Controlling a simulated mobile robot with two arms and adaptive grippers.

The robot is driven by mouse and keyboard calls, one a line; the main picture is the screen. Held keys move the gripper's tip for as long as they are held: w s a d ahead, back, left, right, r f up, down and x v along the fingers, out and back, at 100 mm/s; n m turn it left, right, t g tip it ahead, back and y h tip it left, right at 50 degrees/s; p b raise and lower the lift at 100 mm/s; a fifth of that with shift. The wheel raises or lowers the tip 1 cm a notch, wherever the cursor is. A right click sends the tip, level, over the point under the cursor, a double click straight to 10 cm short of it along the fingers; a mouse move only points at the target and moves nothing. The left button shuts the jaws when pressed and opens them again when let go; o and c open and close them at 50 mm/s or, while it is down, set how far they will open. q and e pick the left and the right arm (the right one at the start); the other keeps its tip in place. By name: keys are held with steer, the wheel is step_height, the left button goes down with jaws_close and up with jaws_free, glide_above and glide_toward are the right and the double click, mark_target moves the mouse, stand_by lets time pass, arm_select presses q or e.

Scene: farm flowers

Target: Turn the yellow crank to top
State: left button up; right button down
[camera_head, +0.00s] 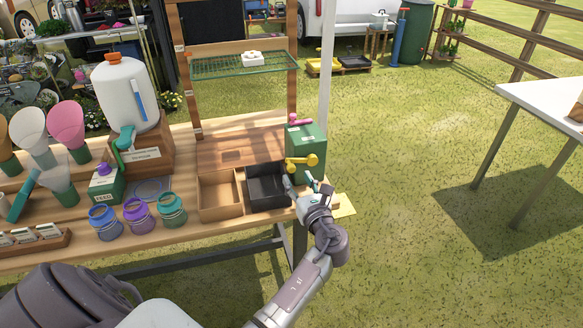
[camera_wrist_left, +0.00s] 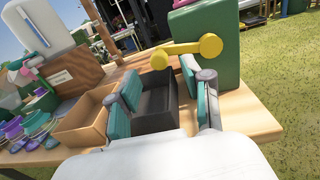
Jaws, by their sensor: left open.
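The yellow crank (camera_head: 301,162) is on the front of a green box (camera_head: 308,140) at the right end of the wooden table. In the left wrist view the crank (camera_wrist_left: 185,50) crosses just beyond my fingers. My left gripper (camera_head: 303,183) is open and empty, just in front of and below the crank, with no clear contact. Its teal finger pads (camera_wrist_left: 160,80) stand apart on either side of the black bin. My right gripper is not in view.
A black bin (camera_head: 268,205) and an open wooden box (camera_head: 219,213) sit left of the crank. Several coloured jars (camera_head: 138,214) and a white jug (camera_head: 126,92) stand further left. A pink handle (camera_head: 298,120) tops the green box. Grass (camera_head: 420,150) lies open to the right.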

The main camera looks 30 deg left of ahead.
mark_target(293, 171)
arm_select(q)
steer(key=x, duration=0.5)
steer(key=shift+w+a, duration=0.15)
steer(key=shift+a, duration=0.05)
jaws_close()
